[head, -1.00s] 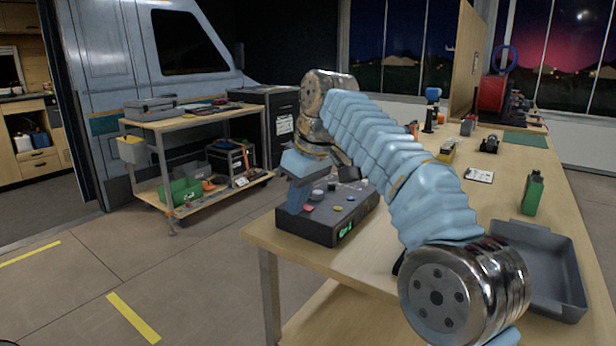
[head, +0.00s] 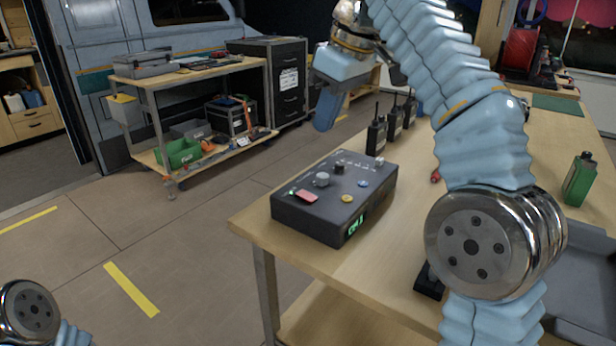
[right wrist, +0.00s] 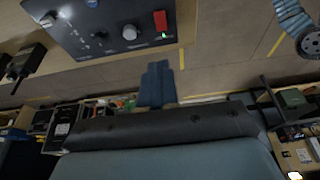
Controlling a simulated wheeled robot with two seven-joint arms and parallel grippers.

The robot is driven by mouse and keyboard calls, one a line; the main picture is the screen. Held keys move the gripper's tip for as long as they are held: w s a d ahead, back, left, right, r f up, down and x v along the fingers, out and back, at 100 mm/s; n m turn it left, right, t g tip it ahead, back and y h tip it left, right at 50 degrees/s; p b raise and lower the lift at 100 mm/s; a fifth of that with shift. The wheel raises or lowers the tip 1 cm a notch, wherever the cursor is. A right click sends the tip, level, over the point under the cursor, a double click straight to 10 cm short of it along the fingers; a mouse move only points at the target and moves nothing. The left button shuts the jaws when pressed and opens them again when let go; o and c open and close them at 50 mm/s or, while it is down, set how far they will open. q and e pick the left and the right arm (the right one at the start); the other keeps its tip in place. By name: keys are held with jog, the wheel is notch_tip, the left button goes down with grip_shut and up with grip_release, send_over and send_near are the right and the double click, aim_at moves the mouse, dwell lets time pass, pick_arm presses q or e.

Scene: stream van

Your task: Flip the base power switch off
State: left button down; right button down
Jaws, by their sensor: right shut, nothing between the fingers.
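The base (head: 335,208) is a dark box near the left corner of the wooden table, with knobs on top and lit green characters on its front. A red rocker switch (head: 305,195) sits at the left of its top; it also shows in the right wrist view (right wrist: 160,21). I cannot tell which way the rocker is tipped. My right gripper (head: 326,122) is shut and empty, raised above and beyond the base, apart from it. Its closed blue fingers (right wrist: 157,70) show in the right wrist view. Of my left arm, only a joint shows at bottom left; its gripper is out of view.
Several black handheld radios (head: 377,135) stand behind the base. A loaded cart (head: 190,80) stands beyond open floor at the left.

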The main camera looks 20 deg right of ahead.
aim_at(303, 192)
jog(key=b+x, duration=0.1)
jog(key=x, duration=0.3)
jog(key=b+x, duration=0.2)
jog(key=x, duration=0.2)
jog(key=b+x, duration=0.1)
jog(key=x, duration=0.4)
jog(key=shift+s+d+f, duration=0.2)
jog(key=shift+s+f, duration=0.05)
jog(key=shift+s, duration=0.05)
jog(key=shift+f, duration=0.15)
